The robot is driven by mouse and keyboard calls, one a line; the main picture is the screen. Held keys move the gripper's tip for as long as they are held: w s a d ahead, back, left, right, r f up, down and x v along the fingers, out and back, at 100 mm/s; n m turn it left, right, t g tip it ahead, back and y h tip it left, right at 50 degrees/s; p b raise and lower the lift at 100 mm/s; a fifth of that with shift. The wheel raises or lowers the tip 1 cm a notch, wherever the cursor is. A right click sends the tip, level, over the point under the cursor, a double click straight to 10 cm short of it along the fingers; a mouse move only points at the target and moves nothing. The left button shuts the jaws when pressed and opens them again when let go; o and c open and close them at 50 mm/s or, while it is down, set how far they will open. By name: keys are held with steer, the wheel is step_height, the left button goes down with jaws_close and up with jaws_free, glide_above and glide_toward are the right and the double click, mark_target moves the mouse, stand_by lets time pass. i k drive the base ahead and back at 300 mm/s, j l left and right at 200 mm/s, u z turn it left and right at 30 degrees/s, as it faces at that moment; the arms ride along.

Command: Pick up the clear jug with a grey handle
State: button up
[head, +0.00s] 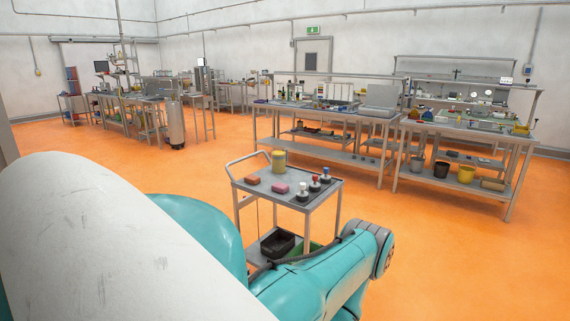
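I cannot pick out a clear jug with a grey handle for certain. A yellowish upright container (279,161) stands at the back of the grey cart's top shelf (268,198); it may be a jug, but its material and handle are too small to tell. My teal and white arm fills the lower left and lower middle of the head view. My gripper is not in view.
The cart also holds a red block (252,180), a pink block (280,188), and several small knobbed items (303,191). A black bin (278,243) sits on its lower shelf. Cluttered workbenches (345,162) stand behind. Orange floor (450,250) is clear at right.

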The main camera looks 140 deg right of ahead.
mark_target(279, 156)
steer(key=z, duration=4.6)
steer(key=u, duration=0.45)
steer(key=l+u, duration=0.1)
steer(key=u, duration=0.35)
steer(key=k+u, duration=0.1)
steer(key=u, duration=0.8)
steer(key=k+u, duration=0.1)
steer(key=u, duration=1.3)
steer(key=k+j+u, duration=0.1)
steer(key=u, duration=0.35)
steer(key=z, duration=1.95)
